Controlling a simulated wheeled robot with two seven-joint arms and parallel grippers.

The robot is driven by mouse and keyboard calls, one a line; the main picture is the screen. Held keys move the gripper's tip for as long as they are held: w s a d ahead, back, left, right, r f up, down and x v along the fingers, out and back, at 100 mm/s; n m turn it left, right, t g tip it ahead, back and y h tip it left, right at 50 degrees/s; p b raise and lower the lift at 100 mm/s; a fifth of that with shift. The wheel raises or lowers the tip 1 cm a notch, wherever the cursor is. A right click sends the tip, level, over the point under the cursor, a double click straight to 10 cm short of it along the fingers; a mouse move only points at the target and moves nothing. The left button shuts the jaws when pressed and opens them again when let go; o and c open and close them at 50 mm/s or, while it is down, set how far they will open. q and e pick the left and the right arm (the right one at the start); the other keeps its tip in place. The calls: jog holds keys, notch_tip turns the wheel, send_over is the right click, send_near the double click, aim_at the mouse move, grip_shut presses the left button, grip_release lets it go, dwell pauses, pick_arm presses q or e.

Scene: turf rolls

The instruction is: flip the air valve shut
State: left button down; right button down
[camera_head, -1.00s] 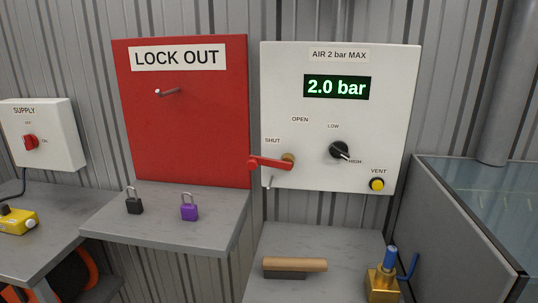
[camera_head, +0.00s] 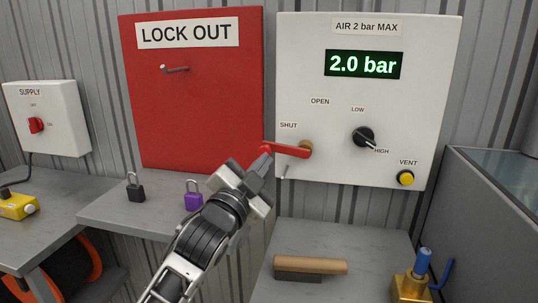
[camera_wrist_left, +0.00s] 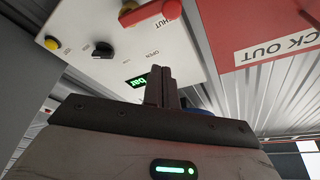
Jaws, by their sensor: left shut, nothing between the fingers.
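The air valve's red lever (camera_head: 286,151) is on the white air panel (camera_head: 440,100). It points left from its brass pivot (camera_head: 305,149), lying below the SHUT label, with OPEN higher up. My left gripper (camera_head: 263,162) is shut and empty, its tips just below the lever's left end. I cannot tell if they touch it. In the left wrist view the lever (camera_wrist_left: 148,13) is at the top, beyond the shut fingers (camera_wrist_left: 160,88). The display (camera_head: 364,64) reads 2.0 bar. My right gripper is out of view.
The red LOCK OUT board (camera_head: 200,100) is just left of the panel. Two padlocks, black (camera_head: 135,190) and purple (camera_head: 193,197), stand on the shelf (camera_head: 105,210) below. The LOW/HIGH knob (camera_head: 363,136) and yellow VENT button (camera_head: 405,178) are right of the lever.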

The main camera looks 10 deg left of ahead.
aim_at(284, 152)
pick_arm(q)
jog(key=w+p, duration=0.2)
jog(key=w, duration=0.7)
jog(key=shift+w+a+f, duration=0.15)
jog(key=shift+a+f, duration=0.1)
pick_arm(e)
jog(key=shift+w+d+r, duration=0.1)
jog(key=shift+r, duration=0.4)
